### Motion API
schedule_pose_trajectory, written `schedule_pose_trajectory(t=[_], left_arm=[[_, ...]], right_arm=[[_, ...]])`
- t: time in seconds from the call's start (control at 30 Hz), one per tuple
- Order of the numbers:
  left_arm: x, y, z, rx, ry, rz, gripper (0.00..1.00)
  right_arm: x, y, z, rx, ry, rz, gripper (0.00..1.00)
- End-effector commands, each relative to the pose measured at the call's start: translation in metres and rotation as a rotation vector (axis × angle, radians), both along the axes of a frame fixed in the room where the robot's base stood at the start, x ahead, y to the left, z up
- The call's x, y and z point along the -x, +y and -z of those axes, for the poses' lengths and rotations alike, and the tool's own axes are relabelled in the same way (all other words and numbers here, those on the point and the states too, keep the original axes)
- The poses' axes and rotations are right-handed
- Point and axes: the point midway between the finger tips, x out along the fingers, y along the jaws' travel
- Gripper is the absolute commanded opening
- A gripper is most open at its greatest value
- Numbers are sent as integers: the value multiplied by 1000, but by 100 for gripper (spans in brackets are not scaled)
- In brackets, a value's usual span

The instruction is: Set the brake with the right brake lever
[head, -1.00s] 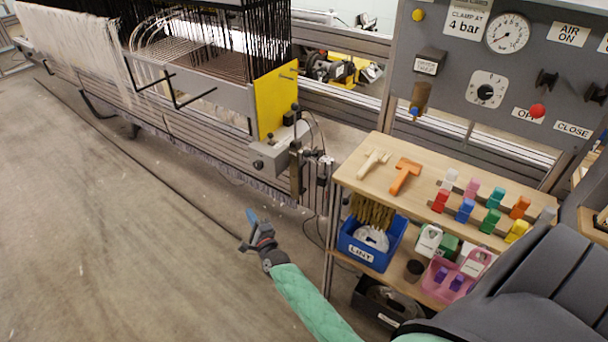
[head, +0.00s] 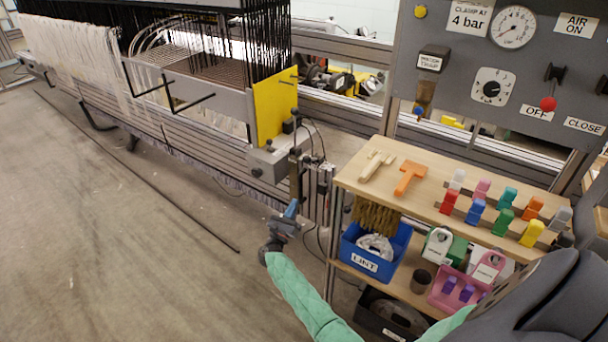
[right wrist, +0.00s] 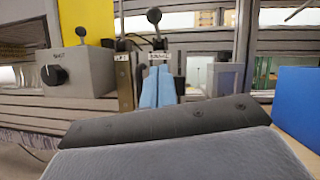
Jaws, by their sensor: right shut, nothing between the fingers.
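In the right wrist view a lever with a black ball knob (right wrist: 154,16) stands upright behind my fingertips, with a small white label below it that is too blurred to read. A second black-knobbed lever (right wrist: 82,33) stands to the left at the grey box (right wrist: 78,78). My right gripper (right wrist: 158,90) has light blue fingers, shut and empty, below the first knob in the picture; contact cannot be told. In the head view my right gripper (head: 291,209) is by the loom's near end, just left of the shelf. My left gripper is not in view.
A wooden shelf unit (head: 372,150) with tools, coloured clips and a blue lint bin (head: 362,265) stands close to the right of my right gripper. A yellow plate (head: 274,108) marks the loom's end. Open floor (head: 120,260) lies to the left.

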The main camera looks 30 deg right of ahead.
Motion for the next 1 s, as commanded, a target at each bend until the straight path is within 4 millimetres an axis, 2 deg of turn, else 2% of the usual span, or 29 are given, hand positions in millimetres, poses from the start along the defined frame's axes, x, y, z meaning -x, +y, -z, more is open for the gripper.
schedule_pose_trajectory(t=[0.27, 0.8, 1.0], left_arm=[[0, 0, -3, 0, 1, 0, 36], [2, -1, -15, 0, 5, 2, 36], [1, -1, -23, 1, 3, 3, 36]], right_arm=[[-7, -11, -8, 4, 0, 0, 0], [-49, -80, -49, 4, 1, -1, 0], [-56, -84, -72, 1, 1, -2, 0]])
